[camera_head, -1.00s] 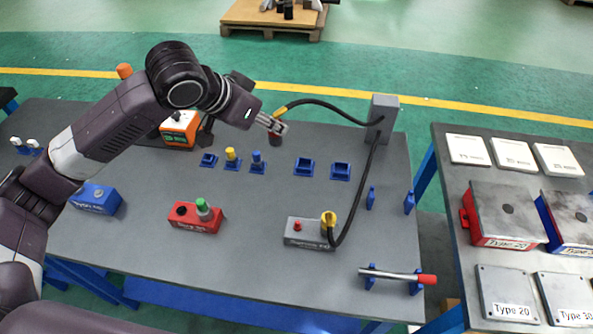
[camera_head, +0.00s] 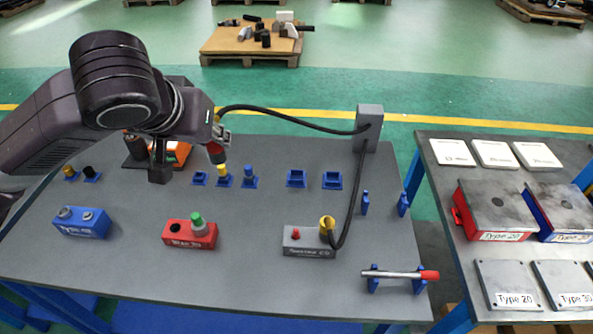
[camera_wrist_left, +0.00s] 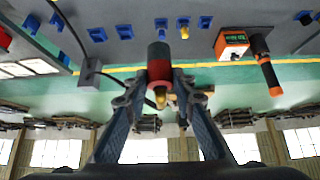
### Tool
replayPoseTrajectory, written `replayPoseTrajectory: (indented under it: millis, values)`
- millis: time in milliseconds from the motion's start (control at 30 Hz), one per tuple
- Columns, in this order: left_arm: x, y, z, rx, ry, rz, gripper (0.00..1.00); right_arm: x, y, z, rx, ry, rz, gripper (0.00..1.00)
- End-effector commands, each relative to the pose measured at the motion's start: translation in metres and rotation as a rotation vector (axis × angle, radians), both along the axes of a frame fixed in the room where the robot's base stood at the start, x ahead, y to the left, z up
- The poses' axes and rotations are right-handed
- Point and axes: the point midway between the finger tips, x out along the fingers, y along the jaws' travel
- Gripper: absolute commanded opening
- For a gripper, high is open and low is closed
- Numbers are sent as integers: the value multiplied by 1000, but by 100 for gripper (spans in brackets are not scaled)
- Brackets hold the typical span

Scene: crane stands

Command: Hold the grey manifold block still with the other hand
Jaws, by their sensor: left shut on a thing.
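The grey manifold block (camera_head: 305,243) stands on the grey table, right of centre, with a red knob (camera_head: 296,233) on top. A yellow fitting (camera_head: 327,225) with a black hose stands at its right end. My left gripper (camera_head: 217,147) is up at the back left, well away from the block. It is shut on a dark hose coupling (camera_head: 216,155) with a red band. The coupling also shows between the fingers in the left wrist view (camera_wrist_left: 159,57). A second black hose runs from the coupling to the grey post. My right gripper is in no view.
The grey post (camera_head: 368,128) stands at the back right. A red block (camera_head: 190,235) and a blue block (camera_head: 82,223) stand left of the manifold. Small blue holders (camera_head: 297,178) line the back. A red-handled bar (camera_head: 400,274) rests at the front right. The table around the manifold is clear.

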Motion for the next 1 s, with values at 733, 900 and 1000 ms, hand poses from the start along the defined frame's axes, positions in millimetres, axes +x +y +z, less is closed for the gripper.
replayPoseTrajectory:
  millis: [733, 900, 1000]
  values:
    - [-10, -145, -145, -2, -7, -644, 0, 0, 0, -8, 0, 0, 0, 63]
    - [-10, -145, -144, -1, -7, -643, 0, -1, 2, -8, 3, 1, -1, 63]
    - [-10, -145, -144, -1, -7, -642, 0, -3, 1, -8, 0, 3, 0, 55]
